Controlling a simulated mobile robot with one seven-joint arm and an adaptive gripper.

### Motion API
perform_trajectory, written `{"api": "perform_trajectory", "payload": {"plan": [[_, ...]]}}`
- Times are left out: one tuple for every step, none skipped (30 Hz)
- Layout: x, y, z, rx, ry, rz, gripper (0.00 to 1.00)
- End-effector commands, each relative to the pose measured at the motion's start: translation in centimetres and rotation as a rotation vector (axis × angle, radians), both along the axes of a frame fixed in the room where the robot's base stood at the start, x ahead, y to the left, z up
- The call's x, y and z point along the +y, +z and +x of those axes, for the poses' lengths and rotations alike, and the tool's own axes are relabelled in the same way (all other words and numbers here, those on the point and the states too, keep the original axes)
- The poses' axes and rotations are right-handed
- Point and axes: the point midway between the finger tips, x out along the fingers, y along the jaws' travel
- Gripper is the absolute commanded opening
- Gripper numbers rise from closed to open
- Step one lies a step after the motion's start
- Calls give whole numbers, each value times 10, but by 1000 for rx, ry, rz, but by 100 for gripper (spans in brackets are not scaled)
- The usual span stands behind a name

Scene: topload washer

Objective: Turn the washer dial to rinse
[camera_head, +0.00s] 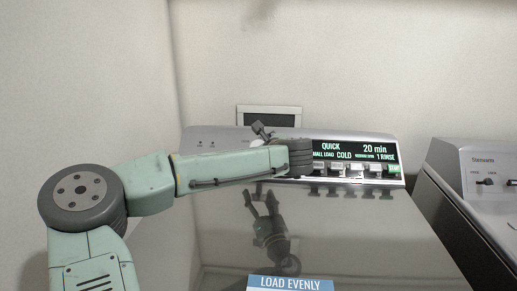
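The washer's control panel (225,136) runs along the back of the machine. A pale round dial (257,143) shows in part on it, left of the display; my arm hides its lower part, and I cannot read its setting. The lit display (355,152) reads QUICK, 20 min, SMALL LOAD, COLD and 1 RINSE. My gripper (262,131) is at the panel beside the dial, mostly hidden behind my forearm; one dark finger sticks up. Its reflection in the glossy lid shows two fingers spread apart. I cannot tell whether they touch the dial.
A row of buttons (356,168) lies below the display. The dark glossy lid (350,230) carries a blue LOAD EVENLY label (290,284). A second machine (480,175) stands at the right. A wall stands close at the left, and a framed panel (269,116) is behind.

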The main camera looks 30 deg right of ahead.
Motion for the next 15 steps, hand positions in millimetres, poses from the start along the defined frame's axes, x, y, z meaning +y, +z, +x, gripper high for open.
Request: {"api": "perform_trajectory", "payload": {"plan": [[0,0,0,0,0,0,62],[0,0,0,0,0,0,60],[0,0,0,0,0,0,57],[0,0,0,0,0,0,55],[0,0,0,0,0,0,53],[0,0,0,0,0,0,50],[0,0,0,0,0,0,48],[0,0,0,0,0,0,46],[0,0,0,0,0,0,44],[0,0,0,0,0,0,42],[0,0,0,0,0,0,40],[0,0,0,0,0,0,37],[0,0,0,0,0,0,35],[0,0,0,0,0,0,33],[0,0,0,0,0,0,30]]}}
